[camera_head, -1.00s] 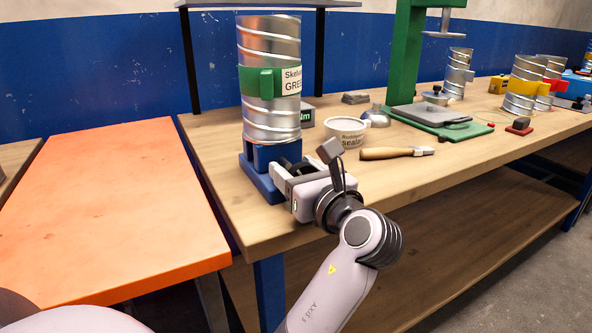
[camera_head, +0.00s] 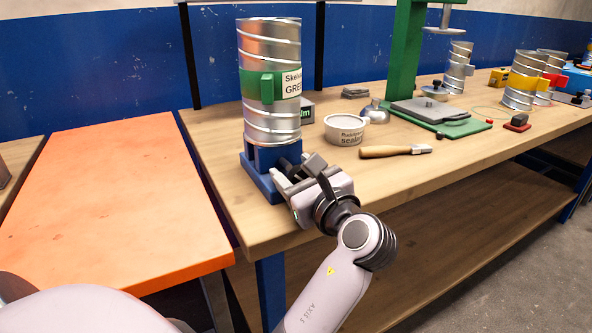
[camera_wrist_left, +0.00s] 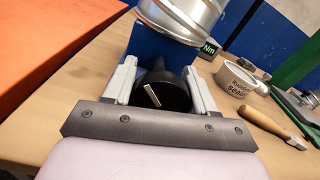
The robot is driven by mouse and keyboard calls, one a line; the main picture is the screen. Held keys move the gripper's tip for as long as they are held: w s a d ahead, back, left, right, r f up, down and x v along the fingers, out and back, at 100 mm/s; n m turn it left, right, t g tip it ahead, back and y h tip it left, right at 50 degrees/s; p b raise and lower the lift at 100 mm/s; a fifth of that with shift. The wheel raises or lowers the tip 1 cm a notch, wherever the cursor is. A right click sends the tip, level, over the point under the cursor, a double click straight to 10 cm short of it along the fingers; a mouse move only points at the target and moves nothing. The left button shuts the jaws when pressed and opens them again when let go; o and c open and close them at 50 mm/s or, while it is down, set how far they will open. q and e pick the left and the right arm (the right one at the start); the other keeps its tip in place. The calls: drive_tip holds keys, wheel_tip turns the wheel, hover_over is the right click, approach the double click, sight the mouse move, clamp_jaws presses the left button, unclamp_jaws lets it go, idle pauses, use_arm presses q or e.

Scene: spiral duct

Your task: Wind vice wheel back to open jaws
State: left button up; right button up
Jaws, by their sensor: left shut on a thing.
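The blue vice (camera_head: 259,175) stands on the wooden bench near its left end. A silver spiral duct (camera_head: 270,124) with a green band and a label stands upright in it. The black vice wheel (camera_wrist_left: 162,92), with a white mark slanting across its face, faces the left wrist camera. My left gripper (camera_wrist_left: 162,88) is shut on the wheel, one finger on each side of it. In the head view the left gripper (camera_head: 287,175) reaches the front of the vice and mostly hides the wheel. The vice jaws are hard to make out. My right gripper is not in view.
A tub of sealant (camera_head: 345,130), a wooden-handled tool (camera_head: 394,151) and a small torque display (camera_head: 307,112) are right of the vice. A green press (camera_head: 404,60) stands behind. An orange table (camera_head: 112,205) is at left. The bench front right of the gripper is clear.

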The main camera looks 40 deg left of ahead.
use_arm(q)
drive_tip(key=o, duration=1)
